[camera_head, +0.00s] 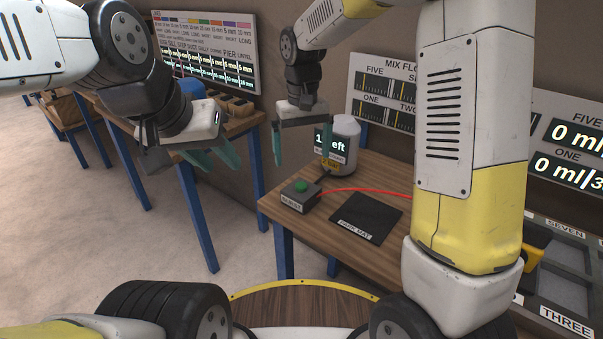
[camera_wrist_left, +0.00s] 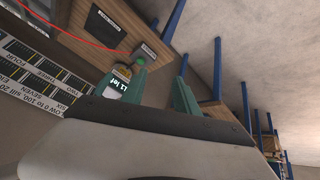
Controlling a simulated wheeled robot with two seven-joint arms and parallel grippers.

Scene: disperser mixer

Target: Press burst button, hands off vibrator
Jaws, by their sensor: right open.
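The burst button is a green dome (camera_head: 301,186) on a small grey box on the wooden table. My right gripper (camera_head: 303,160) is open above and behind the button, one finger overlapping the device's display; contact cannot be told. My left gripper (camera_head: 222,168) is open and empty, left of the button and apart from it.
A black mat (camera_head: 366,218) lies right of the button, and a red cable (camera_head: 365,191) runs rightward past it. A compartment tray (camera_head: 565,318) is at the right. Wall boards (camera_head: 205,50) hang behind. Open floor lies left of the table.

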